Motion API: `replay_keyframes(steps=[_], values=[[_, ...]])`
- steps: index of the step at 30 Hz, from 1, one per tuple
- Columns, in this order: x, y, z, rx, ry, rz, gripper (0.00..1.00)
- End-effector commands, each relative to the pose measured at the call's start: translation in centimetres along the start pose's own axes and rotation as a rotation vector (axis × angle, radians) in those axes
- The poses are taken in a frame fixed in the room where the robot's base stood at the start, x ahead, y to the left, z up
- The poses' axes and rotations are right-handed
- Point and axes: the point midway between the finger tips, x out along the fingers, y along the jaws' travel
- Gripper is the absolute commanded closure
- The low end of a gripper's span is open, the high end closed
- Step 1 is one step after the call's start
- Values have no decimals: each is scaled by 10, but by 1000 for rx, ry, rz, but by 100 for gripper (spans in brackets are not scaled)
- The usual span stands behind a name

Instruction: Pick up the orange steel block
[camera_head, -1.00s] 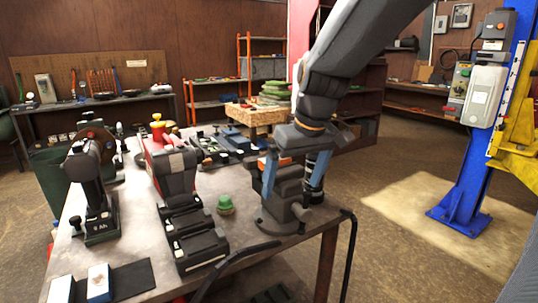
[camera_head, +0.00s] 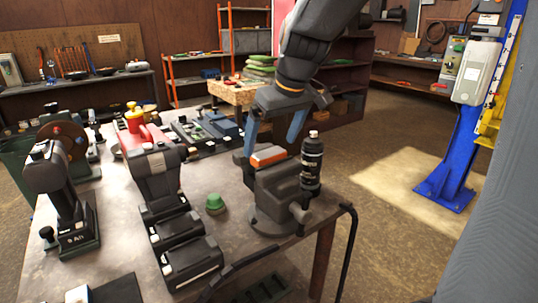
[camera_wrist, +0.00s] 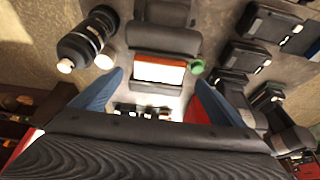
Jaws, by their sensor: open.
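The orange steel block (camera_head: 269,155) lies on top of the dark bench vise (camera_head: 282,190), at the near right part of the workbench. In the wrist view the block (camera_wrist: 159,69) shows as an orange-edged bar with a bright pale top, across the grey vise (camera_wrist: 166,38). My gripper (camera_head: 272,147) is open, its blue fingers spread and pointing down around the block's area in the head view. In the wrist view my gripper (camera_wrist: 159,78) has one finger to each side of the block's line, with nothing between them. I cannot tell the exact height gap.
A black bottle (camera_head: 312,160) stands close to the vise's right side. A green knob-like object (camera_head: 215,204) is left of the vise. Dark power tools (camera_head: 165,190) fill the bench's left. A blue lift post (camera_head: 452,150) stands right, beyond open floor.

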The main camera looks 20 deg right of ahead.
Motion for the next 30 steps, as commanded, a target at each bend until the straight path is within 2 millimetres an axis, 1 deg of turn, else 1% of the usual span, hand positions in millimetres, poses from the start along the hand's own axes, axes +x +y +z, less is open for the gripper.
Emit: replay_keyframes(steps=[3, 7, 10, 16, 17, 24, 27, 30], values=[[16, 2, 3, 1, -5, -1, 6], [29, 3, 2, 3, -2, 0, 6], [33, 3, 3, 4, -1, 1, 6], [34, 4, 3, 5, -1, 2, 6], [34, 4, 3, 5, -1, 2, 8], [34, 4, 3, 4, -1, 2, 48], [34, 4, 3, 4, -1, 2, 64], [33, 4, 2, 4, 1, 3, 64]])
